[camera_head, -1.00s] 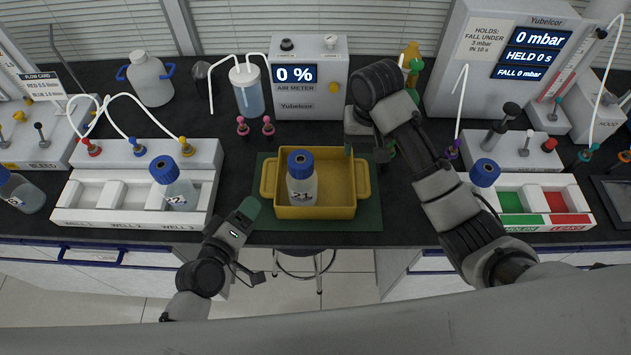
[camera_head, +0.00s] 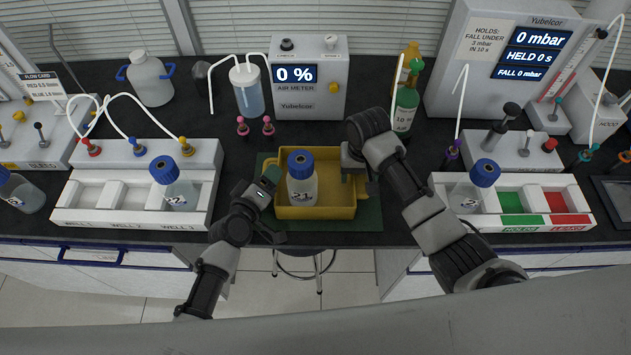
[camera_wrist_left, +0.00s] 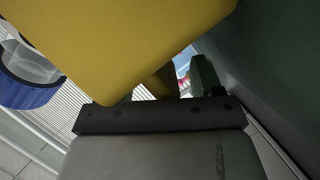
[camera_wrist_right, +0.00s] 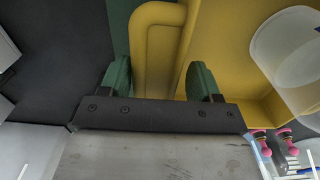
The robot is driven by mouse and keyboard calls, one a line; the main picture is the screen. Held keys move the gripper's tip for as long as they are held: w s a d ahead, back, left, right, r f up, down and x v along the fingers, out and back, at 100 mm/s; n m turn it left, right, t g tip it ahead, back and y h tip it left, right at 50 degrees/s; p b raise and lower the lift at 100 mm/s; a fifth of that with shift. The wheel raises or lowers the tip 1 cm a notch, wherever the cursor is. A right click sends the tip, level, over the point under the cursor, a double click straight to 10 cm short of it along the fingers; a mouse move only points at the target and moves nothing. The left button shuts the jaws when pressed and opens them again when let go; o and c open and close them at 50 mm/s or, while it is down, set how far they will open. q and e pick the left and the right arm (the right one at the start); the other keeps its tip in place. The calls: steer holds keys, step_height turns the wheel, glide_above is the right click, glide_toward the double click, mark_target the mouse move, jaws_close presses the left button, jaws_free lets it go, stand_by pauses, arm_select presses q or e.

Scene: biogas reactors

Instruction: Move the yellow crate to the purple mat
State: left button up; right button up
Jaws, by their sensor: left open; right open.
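The yellow crate (camera_head: 327,212) sits on a dark green mat (camera_head: 370,216) in the middle of the bench, with a blue-capped bottle (camera_head: 302,180) labelled 21 inside. My right gripper (camera_head: 354,168) is open at the crate's right end. In the right wrist view its fingers stand on either side of the crate handle (camera_wrist_right: 153,55). My left gripper (camera_head: 270,178) is open at the crate's left end. The left wrist view shows the crate wall (camera_wrist_left: 120,40) close up and one green finger (camera_wrist_left: 203,75); the other finger is hidden. I see no purple mat.
White well racks with blue-capped bottles stand left (camera_head: 135,220) and right (camera_head: 535,232) of the mat. The air meter (camera_head: 310,90), pink valves (camera_head: 255,126) and a green bottle (camera_head: 405,110) stand behind. The bench's front edge is close to the mat.

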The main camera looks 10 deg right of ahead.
arm_select(q)
steer(key=shift+d, duration=0.1)
steer(key=c, duration=1)
arm_select(e)
steer(key=c, duration=1)
arm_select(q)
steer(key=shift+c, duration=0.7)
steer(key=shift+r, duration=0.1)
arm_select(e)
steer(key=shift+r, duration=0.1)
arm_select(q)
steer(key=shift+r, duration=0.1)
arm_select(e)
steer(key=shift+a+r, duration=0.1)
